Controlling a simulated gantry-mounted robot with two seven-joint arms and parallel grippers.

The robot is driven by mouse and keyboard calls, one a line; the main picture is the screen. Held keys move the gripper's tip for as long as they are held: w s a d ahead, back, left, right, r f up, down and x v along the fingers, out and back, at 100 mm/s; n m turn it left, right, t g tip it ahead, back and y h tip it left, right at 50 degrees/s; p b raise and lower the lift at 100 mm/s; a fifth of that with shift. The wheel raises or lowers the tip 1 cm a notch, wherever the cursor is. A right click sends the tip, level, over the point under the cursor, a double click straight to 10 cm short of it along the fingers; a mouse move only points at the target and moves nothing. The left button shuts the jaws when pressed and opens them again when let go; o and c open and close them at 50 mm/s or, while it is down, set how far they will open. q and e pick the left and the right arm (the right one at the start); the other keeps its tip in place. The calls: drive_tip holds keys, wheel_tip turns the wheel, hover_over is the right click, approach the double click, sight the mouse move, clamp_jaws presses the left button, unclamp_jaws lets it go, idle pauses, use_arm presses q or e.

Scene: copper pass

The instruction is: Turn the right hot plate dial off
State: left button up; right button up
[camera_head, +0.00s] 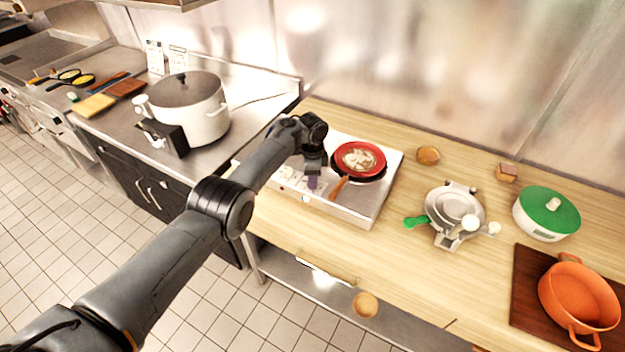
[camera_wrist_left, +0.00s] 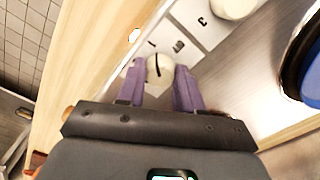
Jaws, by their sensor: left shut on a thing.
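The hot plate (camera_head: 358,205) is a white and steel box on the wooden counter. A red pan (camera_head: 379,174) with an orange-brown handle and pale food in it sits on top. My left gripper (camera_head: 312,183) is at the plate's front strip. In the left wrist view, its purple fingers (camera_wrist_left: 160,85) are shut on a round white dial (camera_wrist_left: 159,69) with a dark line on it, which appears to be the right one. Another white dial (camera_wrist_left: 234,7) shows farther along the panel, free of the gripper. My right gripper is out of view.
A large lidded pot (camera_head: 205,112) stands on the steel counter to the left. A waffle-iron-like device (camera_head: 455,210), a green-lidded pot (camera_head: 546,213) and an orange pot (camera_head: 577,297) stand to the right. The wood between hot plate and device is clear.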

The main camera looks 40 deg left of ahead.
use_arm(q)
drive_tip(key=m+b, duration=0.2)
drive_tip(key=m, duration=0.3)
drive_tip(key=shift+m, duration=0.3)
drive_tip(key=m+b, duration=0.2)
drive_tip(key=m, duration=0.2)
drive_tip(key=shift+m, duration=0.3)
drive_tip(key=o, duration=1)
drive_tip(key=shift+o, duration=0.2)
drive_tip(key=shift+r, duration=0.15)
wheel_tip(320, 180, up, 11)
drive_tip(key=shift+f, duration=0.2)
drive_tip(key=shift+s, duration=0.1)
